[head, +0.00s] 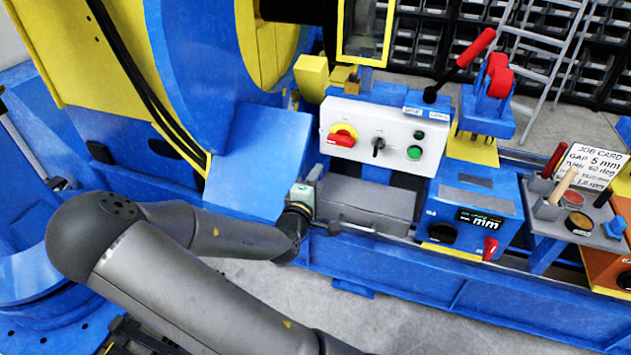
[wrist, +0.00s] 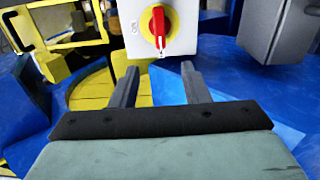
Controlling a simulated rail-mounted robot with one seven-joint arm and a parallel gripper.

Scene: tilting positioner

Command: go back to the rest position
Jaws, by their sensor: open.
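My gripper shows in the wrist view (wrist: 160,82) with its two grey fingers apart and nothing between them. In the head view my gripper (head: 315,172) is at the end of my dark grey arm, just below and left of the white control box (head: 385,138). The box carries a red and yellow rotary switch (head: 342,135), a black selector knob and green buttons. In the wrist view the red and yellow switch (wrist: 158,27) lies ahead of the fingertips, with a visible gap. The fingers look clear of it, and no held thing is seen.
A grey block (head: 366,203) lies beside my gripper on the blue frame. A blue box with a display (head: 472,215) and a tool shelf (head: 575,215) stand to the right. The large blue and yellow positioner (head: 190,70) is at the upper left. Grey floor (head: 400,310) shows in front.

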